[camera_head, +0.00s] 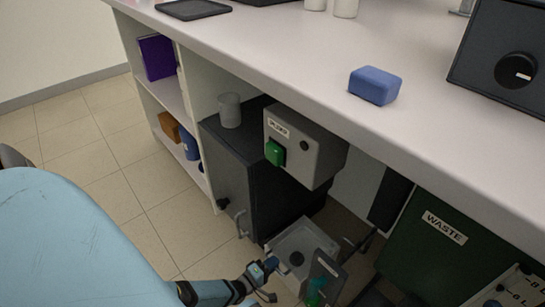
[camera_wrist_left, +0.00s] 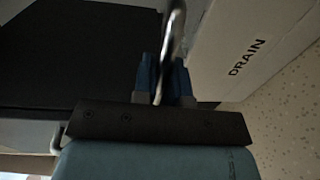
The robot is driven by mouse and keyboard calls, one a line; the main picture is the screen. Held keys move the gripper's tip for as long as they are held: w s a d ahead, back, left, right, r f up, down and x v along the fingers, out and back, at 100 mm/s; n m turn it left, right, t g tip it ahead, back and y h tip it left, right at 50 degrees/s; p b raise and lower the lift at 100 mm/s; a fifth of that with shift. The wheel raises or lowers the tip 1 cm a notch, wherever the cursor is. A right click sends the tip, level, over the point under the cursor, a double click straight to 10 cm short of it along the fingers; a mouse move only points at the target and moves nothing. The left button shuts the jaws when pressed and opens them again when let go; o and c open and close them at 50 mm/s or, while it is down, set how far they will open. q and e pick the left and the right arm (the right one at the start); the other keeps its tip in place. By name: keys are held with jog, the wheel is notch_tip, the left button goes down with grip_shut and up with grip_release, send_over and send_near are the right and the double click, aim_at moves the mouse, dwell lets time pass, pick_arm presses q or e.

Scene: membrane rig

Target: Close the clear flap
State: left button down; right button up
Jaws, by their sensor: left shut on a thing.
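My left gripper (camera_head: 268,267) reaches in low beside an open grey box (camera_head: 302,238) under the bench. In the left wrist view its blue fingers (camera_wrist_left: 166,85) are shut on a thin, shiny curved bar (camera_wrist_left: 174,45). I cannot tell whether this bar belongs to the clear flap. A dark, see-through-looking panel (camera_head: 328,266) stands tilted at the right of the grey box; it may be the clear flap, but this is unclear. A pale box marked DRAIN (camera_wrist_left: 245,50) is beside the fingers in the wrist view. My right gripper is not in view.
A dark cabinet (camera_head: 235,165) with a metal handle stands left of the grey box. A grey unit with a green switch (camera_head: 275,152) overhangs it. A green WASTE container (camera_head: 430,250) is at right. The bench top (camera_head: 300,70) lies above; open floor is at left.

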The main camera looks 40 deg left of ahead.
pick_arm(q)
jog(key=c, duration=1.2)
grip_release()
jog(key=shift+s, duration=0.3)
jog(key=s+a+p, duration=0.1)
jog(key=s+p, duration=0.2)
jog(key=s, duration=1)
jog(key=shift+a+r+p, duration=0.35)
jog(key=shift+a+r, duration=0.05)
jog(key=shift+r, duration=0.05)
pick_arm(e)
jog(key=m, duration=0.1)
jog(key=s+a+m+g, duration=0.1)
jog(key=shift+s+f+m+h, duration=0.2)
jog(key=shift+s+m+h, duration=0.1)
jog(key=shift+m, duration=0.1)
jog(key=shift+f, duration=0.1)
